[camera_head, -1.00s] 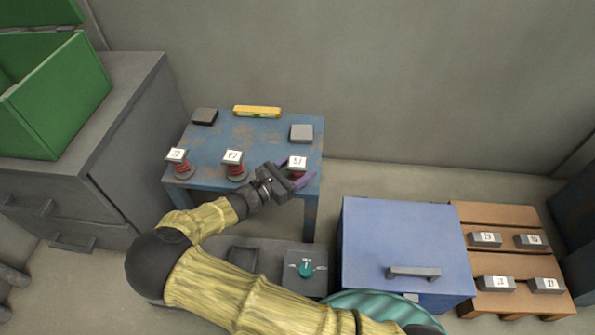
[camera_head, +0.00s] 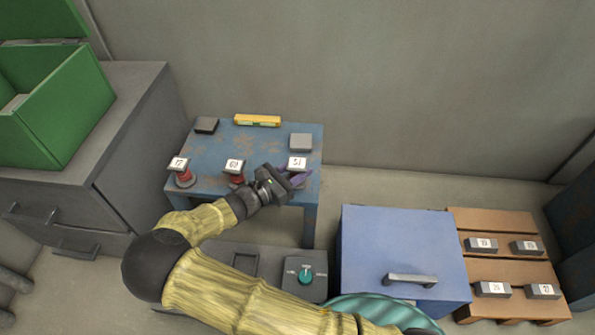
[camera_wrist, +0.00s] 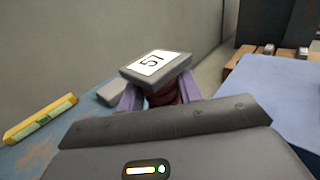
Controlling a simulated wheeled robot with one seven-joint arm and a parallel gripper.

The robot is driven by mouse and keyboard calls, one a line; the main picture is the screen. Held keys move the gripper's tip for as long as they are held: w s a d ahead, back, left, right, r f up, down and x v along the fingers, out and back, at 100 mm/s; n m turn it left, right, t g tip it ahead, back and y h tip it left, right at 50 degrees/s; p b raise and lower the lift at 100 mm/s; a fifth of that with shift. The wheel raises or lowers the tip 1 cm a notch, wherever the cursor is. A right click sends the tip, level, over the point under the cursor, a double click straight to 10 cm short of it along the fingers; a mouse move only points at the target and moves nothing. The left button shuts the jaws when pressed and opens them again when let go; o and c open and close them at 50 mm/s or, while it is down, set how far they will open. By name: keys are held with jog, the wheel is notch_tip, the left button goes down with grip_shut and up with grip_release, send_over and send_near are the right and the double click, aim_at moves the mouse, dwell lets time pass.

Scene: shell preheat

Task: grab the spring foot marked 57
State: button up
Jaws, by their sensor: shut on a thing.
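The spring foot (camera_head: 298,163) at the right of the blue table has a grey top plate with a white label. Its last digit is hard to read, 51 or 57. My gripper (camera_head: 296,178) reaches it from the front left. In the wrist view the same foot (camera_wrist: 157,65) stands between the purple fingers of my gripper (camera_wrist: 160,96), which are shut on its dark red coil below the plate. The plate looks tilted in that view. Its base is hidden, so I cannot tell whether it touches the table.
Two other red spring feet stand on the blue table (camera_head: 215,150), labelled about 17 (camera_head: 184,176) and 60 (camera_head: 235,168). A yellow level (camera_head: 257,121) and two grey blocks lie behind. A blue box (camera_head: 400,245) and a wooden pallet (camera_head: 495,218) with labelled blocks stand right.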

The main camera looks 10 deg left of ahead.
notch_tip(320, 180, up, 7)
jog(key=p, duration=0.3)
jog(key=shift+f, duration=0.15)
dwell(0.3)
